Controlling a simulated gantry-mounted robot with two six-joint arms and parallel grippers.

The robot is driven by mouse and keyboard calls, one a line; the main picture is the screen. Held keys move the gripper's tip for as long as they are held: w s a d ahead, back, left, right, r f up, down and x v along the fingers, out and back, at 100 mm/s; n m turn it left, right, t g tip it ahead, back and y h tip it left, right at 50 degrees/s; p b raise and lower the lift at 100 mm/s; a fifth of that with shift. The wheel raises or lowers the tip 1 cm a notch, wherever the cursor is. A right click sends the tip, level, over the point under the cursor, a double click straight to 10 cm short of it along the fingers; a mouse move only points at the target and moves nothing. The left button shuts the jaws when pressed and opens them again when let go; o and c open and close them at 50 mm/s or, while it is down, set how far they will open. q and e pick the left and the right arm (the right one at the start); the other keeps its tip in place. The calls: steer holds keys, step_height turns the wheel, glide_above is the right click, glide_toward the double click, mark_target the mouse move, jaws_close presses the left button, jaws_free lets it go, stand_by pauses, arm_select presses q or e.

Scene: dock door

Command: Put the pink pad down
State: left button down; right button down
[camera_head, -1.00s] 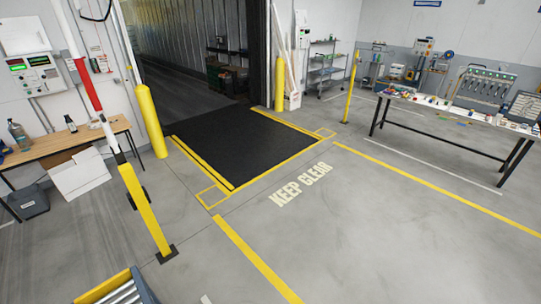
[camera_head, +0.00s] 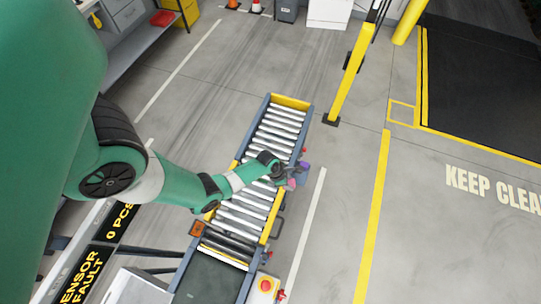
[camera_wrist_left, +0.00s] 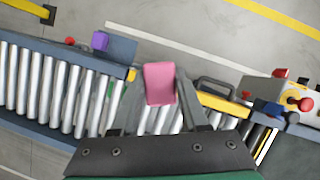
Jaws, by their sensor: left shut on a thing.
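The pink pad (camera_wrist_left: 159,83) is held between the fingers of my left gripper (camera_wrist_left: 157,95) in the left wrist view. In the head view the left gripper (camera_head: 285,178) is over the right side of the roller conveyor (camera_head: 263,196), and the pink pad (camera_head: 291,184) shows only as a small patch at its tip. Rollers lie beneath the pad in the wrist view; whether it touches anything below cannot be told. My right gripper is not in view.
A purple block (camera_wrist_left: 100,41) sits by a blue-grey plate (camera_wrist_left: 121,49) on the conveyor's side. A handle (camera_wrist_left: 216,86) and a red button (camera_wrist_left: 301,103) are along the same side. A yellow post (camera_head: 350,80) stands beyond. The floor to the right is clear.

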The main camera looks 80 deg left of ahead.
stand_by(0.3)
arm_select(q)
step_height(320, 180, down, 10)
steer(key=b, duration=1)
steer(key=w+a+f+b, duration=0.2)
steer(key=a+f+b, duration=0.1)
steer(key=b, duration=0.1)
steer(key=w+a+f+b, duration=0.3)
steer(key=b, duration=0.2)
steer(key=w+a+f+b, duration=0.3)
steer(key=a+b, duration=0.1)
steer(key=b, duration=0.1)
steer(key=shift+w, duration=0.15)
steer(key=shift+w+a+f+b, duration=0.1)
steer(key=shift+b, duration=0.25)
